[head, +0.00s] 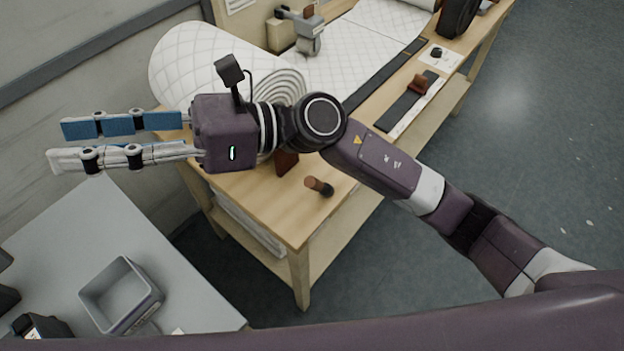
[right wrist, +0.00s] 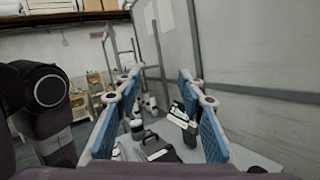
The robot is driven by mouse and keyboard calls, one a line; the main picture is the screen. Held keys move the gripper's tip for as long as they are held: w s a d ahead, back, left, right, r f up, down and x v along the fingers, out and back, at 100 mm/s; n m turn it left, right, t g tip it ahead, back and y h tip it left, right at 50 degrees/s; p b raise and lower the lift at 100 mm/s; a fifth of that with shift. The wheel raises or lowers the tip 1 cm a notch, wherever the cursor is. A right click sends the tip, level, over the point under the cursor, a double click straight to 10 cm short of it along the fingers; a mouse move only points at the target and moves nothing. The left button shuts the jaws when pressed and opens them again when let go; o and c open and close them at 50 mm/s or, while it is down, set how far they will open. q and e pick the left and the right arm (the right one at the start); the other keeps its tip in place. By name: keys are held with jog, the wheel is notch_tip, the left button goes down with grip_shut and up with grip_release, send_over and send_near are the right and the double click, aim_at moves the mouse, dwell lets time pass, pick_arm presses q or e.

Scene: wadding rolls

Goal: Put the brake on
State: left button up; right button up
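A large roll of white quilted wadding (head: 190,62) lies on the wooden bench, with a flat sheet (head: 345,55) running away from it to the back right. A grey metal part with a wheel-like end (head: 309,40) stands at the far side of the sheet by a wooden block; I cannot tell whether it is the brake or how it is set. My right gripper (head: 55,143) is open and empty, in front of the roll and left of the bench. Its blue-padded fingers stand apart in the right wrist view (right wrist: 160,120). My arm hides part of the roll's coiled end. My left gripper is out of view.
The wooden bench (head: 330,222) carries a dark strip, a brown-handled tool (head: 418,86) and a small dark cylinder (head: 319,187). A grey table with an empty grey bin (head: 120,297) is at lower left. Open floor (head: 530,150) lies to the right; a wall stands at left.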

notch_tip(320, 180, down, 6)
jog(key=s+r+n+g+h, duration=0.1)
jog(key=s+n+g+h, duration=0.1)
jog(key=n+h, duration=0.2)
jog(key=n+t+h, duration=0.6)
jog(key=n+h, duration=0.1)
jog(key=h, duration=1)
send_over(312, 177)
jog(key=a, duration=0.1)
notch_tip(312, 177, down, 17)
jog(key=shift+r, duration=0.1)
jog(key=shift+w+d+f, duration=0.15)
jog(key=shift+d+f, duration=0.1)
jog(key=shift+d, duration=0.05)
jog(key=f+p, duration=0.1)
jog(key=f, duration=0.2)
jog(key=f+p, duration=0.1)
jog(key=f, duration=0.2)
jog(key=shift+s+d, duration=0.2)
jog(key=shift+f+p, duration=0.3)
jog(key=shift+f, duration=0.3)
